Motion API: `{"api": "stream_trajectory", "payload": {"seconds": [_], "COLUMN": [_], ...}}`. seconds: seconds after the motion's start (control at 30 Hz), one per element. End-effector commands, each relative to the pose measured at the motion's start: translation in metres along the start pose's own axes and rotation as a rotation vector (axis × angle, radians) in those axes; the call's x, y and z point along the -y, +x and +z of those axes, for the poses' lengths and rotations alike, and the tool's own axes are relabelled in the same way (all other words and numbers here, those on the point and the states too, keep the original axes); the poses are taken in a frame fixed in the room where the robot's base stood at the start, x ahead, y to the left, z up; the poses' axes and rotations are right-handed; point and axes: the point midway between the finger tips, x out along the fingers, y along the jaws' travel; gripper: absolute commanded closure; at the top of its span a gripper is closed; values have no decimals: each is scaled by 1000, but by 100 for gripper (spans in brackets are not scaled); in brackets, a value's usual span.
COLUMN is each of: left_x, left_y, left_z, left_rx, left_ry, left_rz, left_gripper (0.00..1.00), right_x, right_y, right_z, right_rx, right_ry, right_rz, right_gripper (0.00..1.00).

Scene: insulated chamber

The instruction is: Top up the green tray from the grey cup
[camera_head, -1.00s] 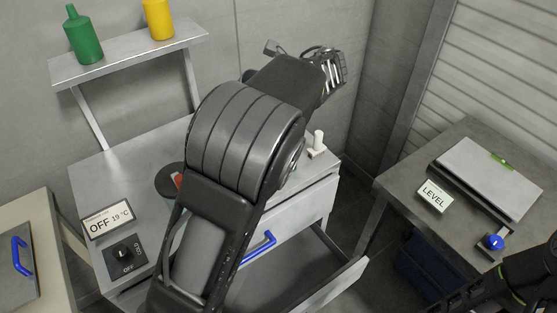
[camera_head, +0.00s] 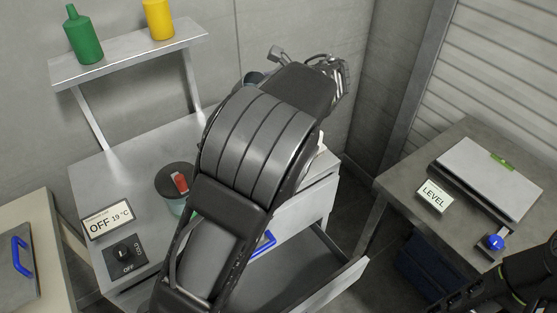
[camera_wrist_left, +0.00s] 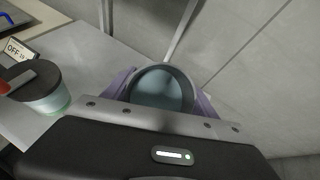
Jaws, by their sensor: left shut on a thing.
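My left gripper (camera_wrist_left: 163,100) is shut on the grey cup (camera_wrist_left: 161,88), with a purple finger on each side of it. In the wrist view the cup's round dark rim and pale blue-grey inside show; I cannot tell how full it is. In the head view my left arm hides the gripper and most of the cup, and a small bluish rounded bit (camera_head: 254,78) at the arm's far left edge may be the cup. I cannot make out the green tray; only a sliver of green (camera_head: 193,214) shows beside my arm.
A jar with a dark lid and red knob (camera_head: 180,183) stands on the metal bench (camera_head: 115,172), near an OFF 19 °C sign (camera_head: 107,219). A shelf (camera_head: 130,54) with green and yellow bottles is above. An open drawer with a blue handle (camera_head: 264,243) juts out in front.

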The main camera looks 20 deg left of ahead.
Motion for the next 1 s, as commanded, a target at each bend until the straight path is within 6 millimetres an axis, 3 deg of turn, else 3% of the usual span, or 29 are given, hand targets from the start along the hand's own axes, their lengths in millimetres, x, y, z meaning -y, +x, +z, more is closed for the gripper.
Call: {"api": "stream_trajectory", "payload": {"seconds": [1.0], "left_x": [0], "left_y": [-1], "left_z": [-3], "left_rx": [62], "left_ry": [-3], "left_rz": [-8], "left_gripper": [81], "right_x": [0], "right_y": [0], "right_z": [0], "right_rx": [0], "right_ry": [0], "right_rz": [0], "right_gripper": [64]}}
